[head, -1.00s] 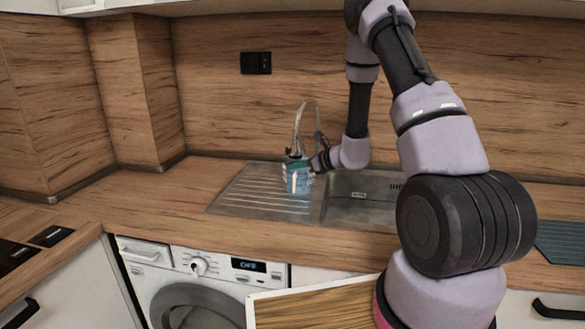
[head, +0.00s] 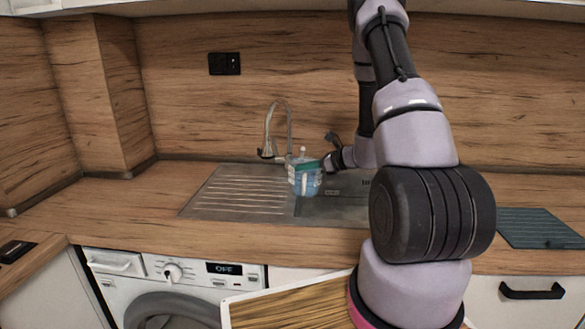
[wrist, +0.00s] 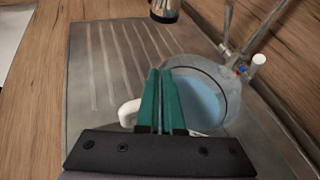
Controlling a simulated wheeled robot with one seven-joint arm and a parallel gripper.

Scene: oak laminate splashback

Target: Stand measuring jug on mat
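The measuring jug (head: 305,184) is clear with blue contents and a white handle. It shows at the drainer and basin border in the head view, and beside my fingers in the wrist view (wrist: 205,92). My gripper (wrist: 160,78) has teal fingers close together across the jug's white handle (wrist: 128,112), shut on it. In the head view my gripper (head: 307,164) is at the jug's upper part. The jug looks upright or slightly tilted; its height above the sink is hard to tell. The dark ribbed mat (head: 540,228) lies flat and bare on the counter, right of my arm.
The tap (head: 268,140) stands behind the jug, close to it. The steel drainer (head: 235,192) is clear, and the basin is partly hidden by my arm. A washing machine (head: 180,275) is under the counter. A white-rimmed wooden panel (head: 290,308) juts out in front.

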